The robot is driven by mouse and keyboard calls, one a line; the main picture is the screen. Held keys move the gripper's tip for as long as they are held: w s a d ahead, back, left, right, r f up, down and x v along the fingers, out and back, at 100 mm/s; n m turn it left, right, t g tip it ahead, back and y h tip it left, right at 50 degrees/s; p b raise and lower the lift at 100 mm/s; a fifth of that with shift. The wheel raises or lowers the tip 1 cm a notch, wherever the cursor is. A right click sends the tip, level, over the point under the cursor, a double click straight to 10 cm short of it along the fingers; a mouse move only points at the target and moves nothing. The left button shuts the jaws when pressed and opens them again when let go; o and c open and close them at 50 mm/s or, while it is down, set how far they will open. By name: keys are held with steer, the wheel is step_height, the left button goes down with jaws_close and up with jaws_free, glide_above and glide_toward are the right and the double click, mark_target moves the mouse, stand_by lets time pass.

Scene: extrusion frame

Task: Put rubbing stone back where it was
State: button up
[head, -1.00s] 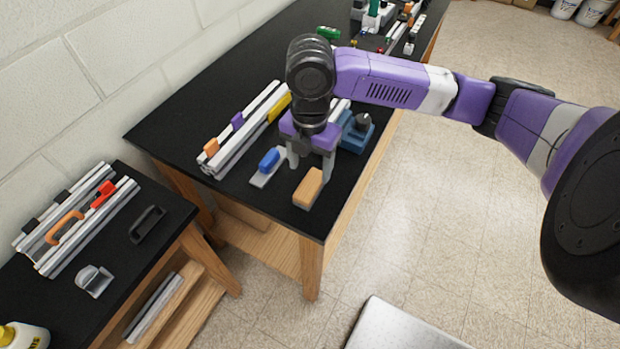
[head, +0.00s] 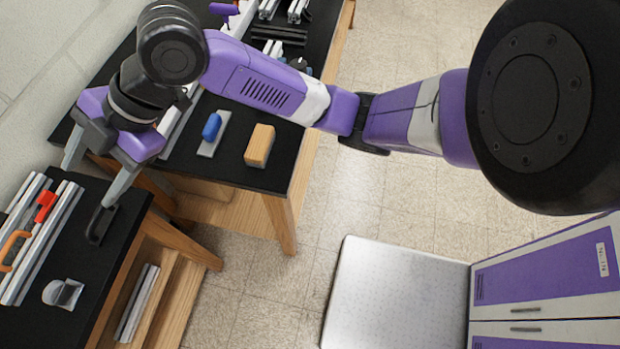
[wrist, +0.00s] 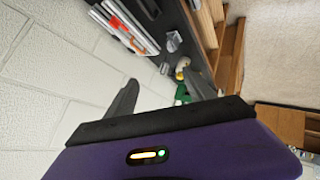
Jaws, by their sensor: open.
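A tan block (head: 259,146) lies on the black-topped table, near its front right corner. Left of it a blue handle (head: 211,127) sits on a flat grey plate (head: 216,142). I cannot tell for sure which of these is the rubbing stone. My gripper (head: 88,184) is open with nothing between its fingers. It is left of both items, near the gap between the larger table and the lower black bench. In the head view its right fingertip overlaps the black handle on the bench; I cannot tell whether they touch. The wrist view shows both open fingers (wrist: 160,95).
The lower bench holds the black handle (head: 98,233), aluminium rails (head: 38,245) with red and orange pieces, and a grey bracket (head: 62,293). A white block wall (wrist: 60,55) is close beside my gripper. A silver platform (head: 385,300) stands on the floor.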

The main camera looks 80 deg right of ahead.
steer(key=w+a+r+m+t+y, duration=0.2)
steer(key=a+r+m+t+y, duration=0.1)
steer(key=a+r+m+t, duration=0.4)
steer(key=s+d+f+m+t+h, duration=0.1)
steer(key=s+d+f+m+h, duration=0.3)
steer(key=s+f+m+h, duration=0.95)
steer(key=s+d+f+n+y, duration=0.1)
steer(key=s+d+n, duration=0.1)
steer(key=s, duration=0.9)
steer(key=s+d+f+n+y, duration=0.1)
steer(key=s+d, duration=0.4)
steer(key=s, duration=0.6)
steer(key=shift+d+n+g+y, duration=0.3)
steer(key=shift+n+y, duration=0.45)
step_height(320, 180, down, 3)
steer(key=b, duration=0.2)
steer(key=shift+r+b, duration=0.15)
steer(key=shift+b, duration=0.2)
